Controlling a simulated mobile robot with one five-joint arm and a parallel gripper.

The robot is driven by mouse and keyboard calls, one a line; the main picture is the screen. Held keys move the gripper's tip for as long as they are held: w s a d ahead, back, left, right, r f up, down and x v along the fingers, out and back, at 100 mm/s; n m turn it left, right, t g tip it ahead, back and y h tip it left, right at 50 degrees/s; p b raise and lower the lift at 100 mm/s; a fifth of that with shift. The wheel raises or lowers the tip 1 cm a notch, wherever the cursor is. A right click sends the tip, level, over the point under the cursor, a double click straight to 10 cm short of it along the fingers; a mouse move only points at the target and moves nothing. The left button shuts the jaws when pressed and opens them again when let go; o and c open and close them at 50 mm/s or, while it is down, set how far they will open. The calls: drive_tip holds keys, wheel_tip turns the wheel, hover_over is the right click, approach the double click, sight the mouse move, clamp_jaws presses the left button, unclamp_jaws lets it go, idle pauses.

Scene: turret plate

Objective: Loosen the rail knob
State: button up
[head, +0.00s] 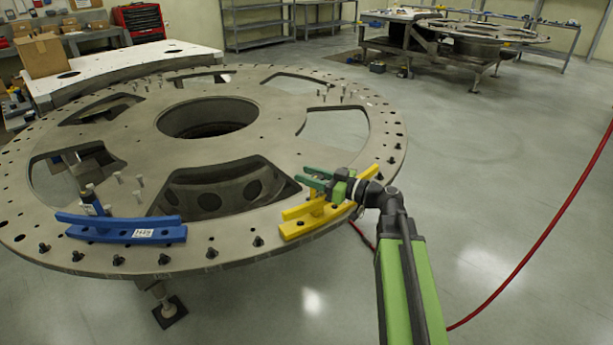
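A yellow rail piece (303,229) lies on the near right rim of the large round turret plate (215,262). My gripper (314,179), with green fingers, is above this yellow piece, reaching in from the right. Two finger edges show, one above the other, but whether they are apart or closed on something is too small to tell. No knob shows clearly; one on the yellow piece could be hidden behind my gripper. A blue rail piece (125,231) with a white label lies on the near left rim, with a dark blue upright handle (91,200) just behind it.
Several black bolts (118,260) stand along the near rim, and loose pins (139,186) stand on the plate. The plate has large openings. A red cable (545,235) runs down at the right over clear floor. A second plate (487,31) stands far back.

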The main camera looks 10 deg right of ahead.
clamp_jaws()
drive_tip(key=shift+s+a+n+g+y, duration=0.1)
drive_tip(key=shift+s+n+g+y, duration=0.4)
drive_tip(key=shift+n+g, duration=1.3)
drive_tip(key=shift+s+a+n+g+y, duration=0.15)
drive_tip(key=shift+n+g+y, duration=0.85)
drive_tip(key=shift+g, duration=1.55)
drive_tip(key=shift+s+a+n+g+y, duration=0.1)
drive_tip(key=shift+s+n+g+y, duration=0.35)
drive_tip(key=shift+n+g, duration=1.45)
drive_tip(key=shift+g, duration=0.35)
drive_tip(key=o, duration=0.8)
unclamp_jaws()
